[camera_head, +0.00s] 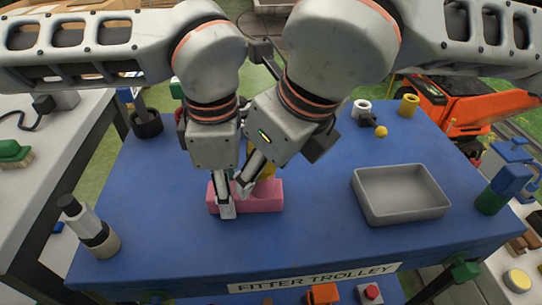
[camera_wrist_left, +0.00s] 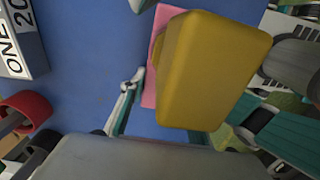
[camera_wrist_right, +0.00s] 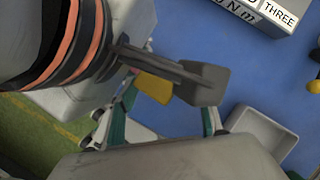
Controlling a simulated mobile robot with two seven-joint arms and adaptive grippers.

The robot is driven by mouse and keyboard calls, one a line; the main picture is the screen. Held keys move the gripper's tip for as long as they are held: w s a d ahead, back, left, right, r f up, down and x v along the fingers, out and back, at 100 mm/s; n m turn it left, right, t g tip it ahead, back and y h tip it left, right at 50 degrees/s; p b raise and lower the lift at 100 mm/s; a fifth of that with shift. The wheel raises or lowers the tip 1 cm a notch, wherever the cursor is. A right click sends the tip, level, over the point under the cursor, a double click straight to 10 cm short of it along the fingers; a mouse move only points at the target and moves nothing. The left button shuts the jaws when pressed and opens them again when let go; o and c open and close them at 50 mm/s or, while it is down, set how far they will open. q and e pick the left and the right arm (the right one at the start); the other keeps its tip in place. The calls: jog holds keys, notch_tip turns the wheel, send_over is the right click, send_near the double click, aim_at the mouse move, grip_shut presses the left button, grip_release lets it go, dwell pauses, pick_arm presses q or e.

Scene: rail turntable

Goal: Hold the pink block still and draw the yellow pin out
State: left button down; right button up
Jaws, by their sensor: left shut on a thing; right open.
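The pink block (camera_head: 265,198) lies on the blue trolley top near the middle. It shows partly in the left wrist view (camera_wrist_left: 151,60), behind the yellow pin. My left gripper (camera_head: 226,206) is shut on the left part of the pink block, fingers pointing down. The yellow pin (camera_head: 267,171) stands up from the block, mostly hidden behind my right gripper in the head view; its broad head fills much of the left wrist view (camera_wrist_left: 215,75). My right gripper (camera_head: 244,186) is open beside the pin, and the yellow head shows just beyond its fingers in the right wrist view (camera_wrist_right: 153,88).
A grey tray (camera_head: 446,206) lies to the right on the blue trolley (camera_head: 320,235). A white-and-black cylinder (camera_head: 97,238) stands at the front left, a blue-and-green tool (camera_head: 492,200) at the right edge. Small parts, including a yellow ring (camera_head: 409,105), stand at the back right.

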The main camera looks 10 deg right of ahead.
pick_arm(q)
jog(key=shift+r, duration=0.1)
pick_arm(e)
jog(key=shift+f, duration=0.15)
grip_shut()
jog(key=shift+a+r, duration=0.1)
jog(key=shift+r, duration=0.6)
dwell(0.6)
